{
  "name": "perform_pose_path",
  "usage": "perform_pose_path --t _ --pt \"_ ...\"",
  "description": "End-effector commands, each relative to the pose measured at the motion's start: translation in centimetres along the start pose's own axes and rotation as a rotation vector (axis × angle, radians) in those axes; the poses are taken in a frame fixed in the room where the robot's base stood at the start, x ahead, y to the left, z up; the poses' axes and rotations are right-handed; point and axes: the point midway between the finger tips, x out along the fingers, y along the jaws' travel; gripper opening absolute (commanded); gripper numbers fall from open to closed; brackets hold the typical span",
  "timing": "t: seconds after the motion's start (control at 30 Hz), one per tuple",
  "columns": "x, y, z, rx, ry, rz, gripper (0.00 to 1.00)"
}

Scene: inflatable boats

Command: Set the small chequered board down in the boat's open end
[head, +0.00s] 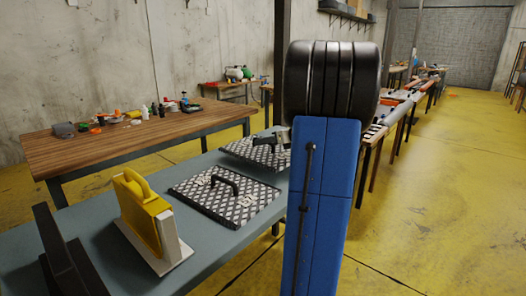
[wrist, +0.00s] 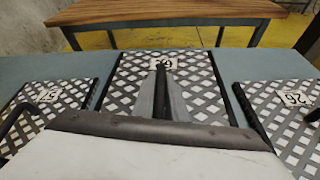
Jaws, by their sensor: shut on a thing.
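My gripper (wrist: 162,95) is shut on the black handle of the middle chequered board (wrist: 203,75), which has a white number label. In the head view my gripper (head: 268,142) is over this board (head: 240,150) at the table's far end, partly hidden behind my blue arm. The board looks flat; I cannot tell if it touches the table. Two more chequered boards lie on either side in the wrist view: a left one (wrist: 58,112) and a right one (wrist: 270,105) labelled 26. No boat is identifiable in either view.
The grey-blue table (head: 110,220) also bears a chequered board with a black handle (head: 220,205), a yellow handled block (head: 145,210) on a pale base and a black object (head: 65,260). A wooden table (head: 120,135) with small items stands behind. Yellow floor (head: 440,200) is open at right.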

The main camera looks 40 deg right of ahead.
Motion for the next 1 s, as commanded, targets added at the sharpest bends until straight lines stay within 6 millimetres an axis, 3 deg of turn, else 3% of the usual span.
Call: perform_pose_path --t 0.3,0.7,0.73,0.8,1.0 --pt "1.2 -0.6 -3.0 0.002 0.000 0.000 0.00" --pt "1.4 -0.7 -3.4 0.000 0.000 0.000 0.00" --pt "1.4 -0.7 -3.5 0.000 0.001 0.000 0.15" --pt "1.4 -0.7 -3.4 0.000 0.001 0.000 0.31" --pt "1.4 -0.7 -3.4 0.000 0.001 0.000 0.31"
